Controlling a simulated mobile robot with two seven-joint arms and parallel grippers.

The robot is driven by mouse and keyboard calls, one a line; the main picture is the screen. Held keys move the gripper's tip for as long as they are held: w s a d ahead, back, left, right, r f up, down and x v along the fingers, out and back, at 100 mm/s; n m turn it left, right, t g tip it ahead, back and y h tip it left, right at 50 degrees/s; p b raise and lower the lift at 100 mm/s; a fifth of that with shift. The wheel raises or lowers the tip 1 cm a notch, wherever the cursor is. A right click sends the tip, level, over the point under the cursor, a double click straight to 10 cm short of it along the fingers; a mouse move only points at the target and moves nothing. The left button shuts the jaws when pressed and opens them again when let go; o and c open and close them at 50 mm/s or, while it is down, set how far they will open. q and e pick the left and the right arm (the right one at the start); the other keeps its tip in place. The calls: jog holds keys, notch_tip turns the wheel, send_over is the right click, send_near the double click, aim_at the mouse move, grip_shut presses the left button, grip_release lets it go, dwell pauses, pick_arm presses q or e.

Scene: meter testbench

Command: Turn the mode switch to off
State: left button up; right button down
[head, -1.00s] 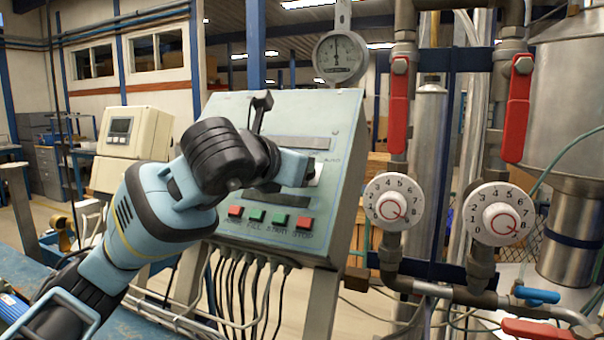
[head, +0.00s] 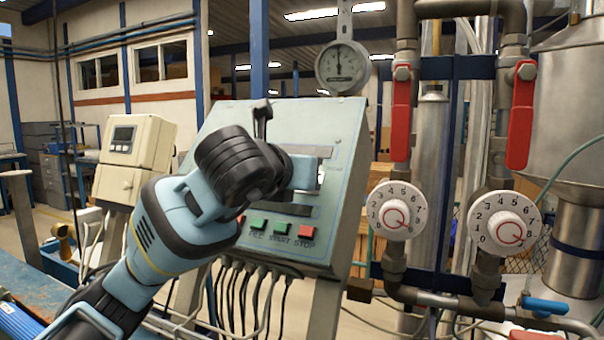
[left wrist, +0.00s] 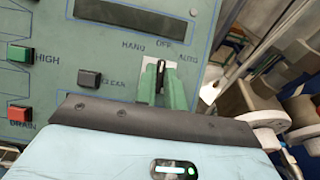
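The mode switch (left wrist: 162,68) is a small black knob on a pale plate in the left wrist view. HAND, OFF and AUTO are printed above it. The knob appears to point roughly at OFF; its lower part is hidden between my fingers. My left gripper (left wrist: 162,88) has its two green fingers close on either side of the knob, and appears shut on it. In the head view my left gripper (head: 314,178) reaches the right part of the blue-grey control panel (head: 345,135), where the hand hides the switch. My right gripper is not in view.
A clear push button (left wrist: 90,78), a green button (left wrist: 20,53) and a red button (left wrist: 19,114) sit left of the switch. Right of the panel stand pipes with red handles (head: 401,120) and numbered dials (head: 396,210). A gauge (head: 342,66) is behind. Cables hang below.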

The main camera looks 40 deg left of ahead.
pick_arm(q)
jog(key=o, duration=0.4)
jog(key=v, duration=0.7)
jog(key=shift+s, duration=0.4)
jog(key=shift+d, duration=0.1)
